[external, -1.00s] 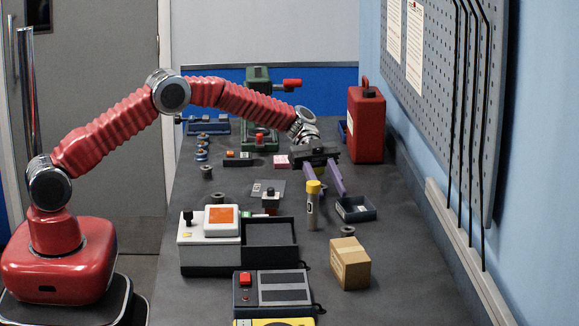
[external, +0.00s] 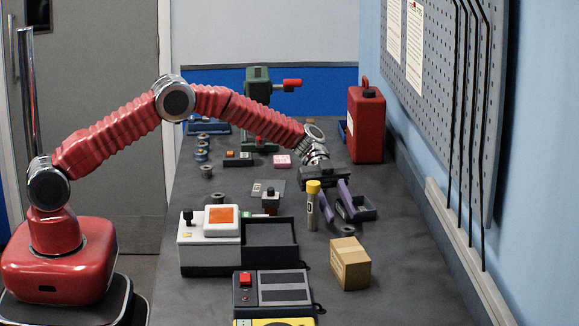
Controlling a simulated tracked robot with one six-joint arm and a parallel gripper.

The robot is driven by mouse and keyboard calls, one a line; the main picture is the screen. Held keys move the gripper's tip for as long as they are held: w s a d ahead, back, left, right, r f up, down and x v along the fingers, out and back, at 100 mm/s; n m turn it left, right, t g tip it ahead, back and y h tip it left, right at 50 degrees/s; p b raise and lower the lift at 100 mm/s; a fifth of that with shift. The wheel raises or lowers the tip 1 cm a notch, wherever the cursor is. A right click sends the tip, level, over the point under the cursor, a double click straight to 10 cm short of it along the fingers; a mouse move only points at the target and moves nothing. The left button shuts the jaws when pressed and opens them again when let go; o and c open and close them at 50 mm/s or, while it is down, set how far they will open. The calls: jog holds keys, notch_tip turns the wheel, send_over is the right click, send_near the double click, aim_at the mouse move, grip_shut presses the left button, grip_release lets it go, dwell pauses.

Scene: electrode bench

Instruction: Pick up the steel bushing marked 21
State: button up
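Several dark steel bushings stand on the bench. One (external: 347,231) lies just in front of and below my gripper. Two others, a left bushing (external: 207,171) and a bushing behind the white box (external: 218,197), stand at the bench's left side. No marking is legible, so I cannot tell which is 21. My gripper (external: 339,217) points down with its two purple fingers apart and nothing visible between them. It hangs above the near bushing, apart from it.
The yellow-capped tube (external: 312,206) stands upright left of my gripper. A cardboard box (external: 350,264) stands in front. A red canister (external: 366,125) stands behind. The bench right of the box is clear.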

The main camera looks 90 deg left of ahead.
aim_at(349, 232)
jog(key=x, duration=0.4)
jog(key=shift+w+d+f, duration=0.1)
jog(key=shift+w+f, duration=0.05)
jog(key=shift+f, duration=0.05)
dwell(0.3)
jog(key=c, duration=0.9)
jog(key=shift+s+r, duration=0.2)
jog(key=shift+r, duration=0.55)
notch_tip(349, 232, up, 10)
jog(key=s, duration=1.9)
jog(key=shift+s, duration=0.35)
